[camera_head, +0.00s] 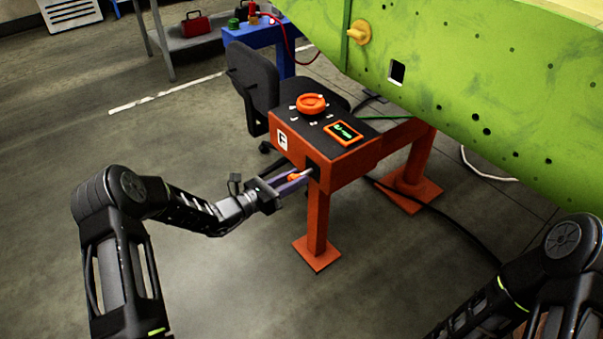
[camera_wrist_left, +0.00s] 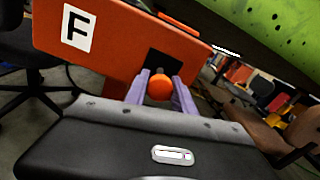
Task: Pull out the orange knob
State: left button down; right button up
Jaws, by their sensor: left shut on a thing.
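The orange knob (camera_wrist_left: 160,89) is a round ball at the front of a dark square recess in the orange control box (camera_head: 325,160), which bears an "F" label. My left gripper (camera_head: 295,179) reaches the box's front face from the left. Its two purple fingers stand on either side of the knob, shut on it, as the left wrist view (camera_wrist_left: 160,92) shows. In the head view the knob (camera_head: 294,177) is partly hidden between the fingers, with a pale shaft running to the box. My right arm is at the lower right; its gripper is out of frame.
The box top carries a round orange dial (camera_head: 311,103) and a small green-lit display (camera_head: 343,132). A black chair (camera_head: 252,82) stands behind the box. A large green wing panel (camera_head: 480,70) hangs at the right. The floor left of the box is clear.

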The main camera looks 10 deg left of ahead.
pick_arm(q)
jog(key=shift+f, duration=0.15)
jog(key=c, duration=1.1)
grip_release()
jog(key=shift+s+a, duration=0.15)
jog(key=shift+o, duration=0.2)
jog(key=shift+s, duration=0.1)
jog(key=p+v, duration=0.1)
jog(key=v, duration=0.6)
jog(key=shift+s+a, duration=0.25)
